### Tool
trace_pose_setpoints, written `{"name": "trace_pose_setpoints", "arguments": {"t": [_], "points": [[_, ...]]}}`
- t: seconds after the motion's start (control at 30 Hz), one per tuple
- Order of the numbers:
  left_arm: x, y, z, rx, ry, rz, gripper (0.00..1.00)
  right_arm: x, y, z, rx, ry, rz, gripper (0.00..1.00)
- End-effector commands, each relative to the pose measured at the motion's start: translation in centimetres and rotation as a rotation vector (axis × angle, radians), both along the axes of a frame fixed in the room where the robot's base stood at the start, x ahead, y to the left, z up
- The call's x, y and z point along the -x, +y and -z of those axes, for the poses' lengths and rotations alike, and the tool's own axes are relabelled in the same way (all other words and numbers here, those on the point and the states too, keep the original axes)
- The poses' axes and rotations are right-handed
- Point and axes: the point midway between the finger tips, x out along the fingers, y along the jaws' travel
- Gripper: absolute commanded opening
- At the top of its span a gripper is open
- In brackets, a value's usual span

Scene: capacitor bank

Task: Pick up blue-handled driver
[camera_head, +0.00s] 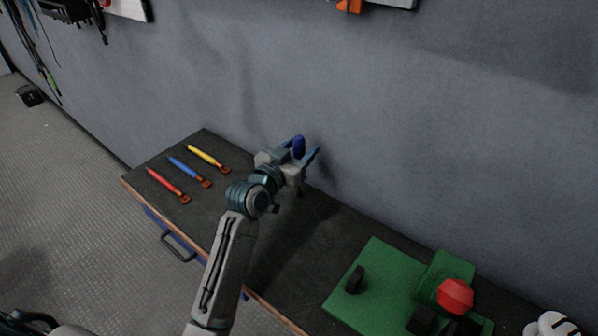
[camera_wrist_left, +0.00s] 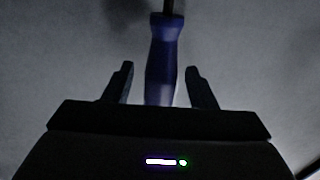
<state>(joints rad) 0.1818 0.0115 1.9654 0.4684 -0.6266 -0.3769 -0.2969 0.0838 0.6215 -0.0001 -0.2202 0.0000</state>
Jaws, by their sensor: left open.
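The blue-handled driver (camera_head: 298,147) is at my left gripper (camera_head: 302,157), above the dark worktop near the grey wall. In the left wrist view, its dark blue handle (camera_wrist_left: 161,70) runs between the two separate fingers of my left gripper (camera_wrist_left: 160,84). A dark shaft (camera_wrist_left: 169,6) leaves the handle at the top edge. Gaps show between the handle and both fingers, so the jaws are open around or beside it. I cannot see what supports the driver.
Red (camera_head: 166,184), blue (camera_head: 184,169) and yellow (camera_head: 204,156) handled tools with copper-coloured ends lie on the left of the worktop (camera_head: 290,245). A green block (camera_head: 373,262) with a red knob (camera_head: 455,294) stands at the right. The wall (camera_head: 420,130) is close behind.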

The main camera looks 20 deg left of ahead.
Motion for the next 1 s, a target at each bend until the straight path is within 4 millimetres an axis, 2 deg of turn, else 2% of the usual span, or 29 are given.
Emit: {"name": "trace_pose_setpoints", "arguments": {"t": [0.03, 0.3, 0.73, 0.87, 1.0], "points": [[0.0, 0.0, 0.0, 0.0, 0.0, 0.0, 0.51, 0.1, -0.1, 0.0, 0.001, 0.002, 0.0, 0.47], [0.0, 0.0, 0.0, 0.0, 0.0, 0.0, 0.0, 0.5, 0.0, 0.0, 0.0, 0.006, 0.0, 0.47], [0.0, 0.0, -0.6, 0.001, -0.004, 0.001, 0.0, 0.5, 0.8, 0.4, -0.008, 0.006, 0.003, 0.47], [0.0, 0.0, -1.6, -0.001, -0.005, 0.001, 0.0, 0.5, 0.8, 0.8, -0.008, 0.006, 0.003, 0.47], [0.0, 0.0, -3.6, -0.001, -0.008, 0.001, 0.0, 0.5, 0.8, 1.6, -0.008, 0.005, 0.003, 0.47]]}}
